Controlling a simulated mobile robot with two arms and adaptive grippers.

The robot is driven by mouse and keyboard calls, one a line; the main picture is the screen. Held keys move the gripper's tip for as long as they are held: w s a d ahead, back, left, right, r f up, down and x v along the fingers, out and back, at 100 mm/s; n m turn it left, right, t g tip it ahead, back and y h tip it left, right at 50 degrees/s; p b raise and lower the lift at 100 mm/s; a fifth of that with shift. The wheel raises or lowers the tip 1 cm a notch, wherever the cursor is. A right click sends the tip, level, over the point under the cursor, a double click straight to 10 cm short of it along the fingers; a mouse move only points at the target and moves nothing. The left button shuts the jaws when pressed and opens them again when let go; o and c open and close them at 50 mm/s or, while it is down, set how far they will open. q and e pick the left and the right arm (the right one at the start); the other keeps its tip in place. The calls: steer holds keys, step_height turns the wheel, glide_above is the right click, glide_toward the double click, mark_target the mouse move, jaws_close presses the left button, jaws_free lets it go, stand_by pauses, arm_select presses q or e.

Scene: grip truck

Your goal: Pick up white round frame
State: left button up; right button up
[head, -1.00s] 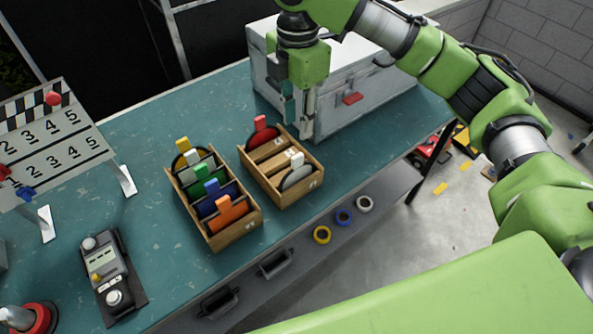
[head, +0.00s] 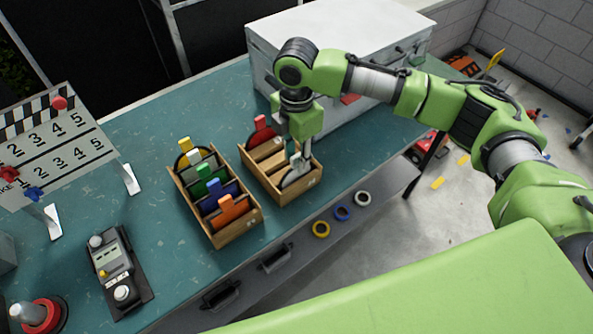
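The white round frame (head: 291,181) stands in the front slot of the right wooden box (head: 291,201), with its white tab at the top. My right gripper (head: 301,168) points down at the tab of the white frame, with its fingers partly in front of it. I cannot tell whether the fingers are apart or closed on the tab. A red round frame (head: 260,129) stands in the back slot of the same box. My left gripper is not in view.
A left wooden box (head: 235,235) holds several coloured frames. A white chest (head: 354,35) stands behind my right arm. A control box (head: 116,270) and a number board (head: 55,145) are at the left. Tape rings (head: 342,213) lie near the front edge.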

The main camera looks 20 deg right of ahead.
jaws_close()
steer(key=shift+r, duration=0.1)
